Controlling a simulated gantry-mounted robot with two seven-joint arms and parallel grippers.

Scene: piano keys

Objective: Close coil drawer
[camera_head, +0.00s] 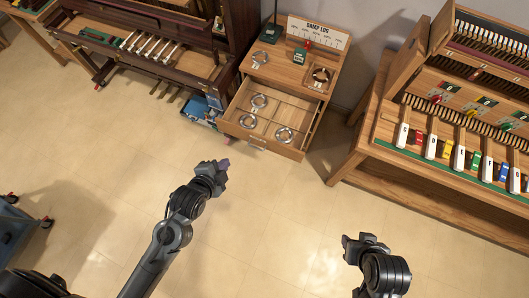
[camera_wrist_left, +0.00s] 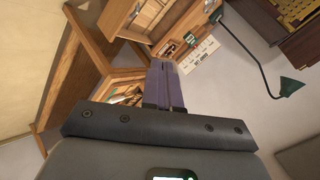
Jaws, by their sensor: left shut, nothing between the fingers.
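The coil drawer (camera_head: 265,143) is pulled out of the front of a small wooden cabinet (camera_head: 285,75) in the head view.
A sign reading "DAMP LOG" (camera_head: 312,33) stands at the cabinet's back. A blue box (camera_head: 202,110) sits on the floor left of the drawer. An opened dark piano (camera_head: 150,45) is at left, a wooden key bench (camera_head: 450,160) at right. The floor in front is clear.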

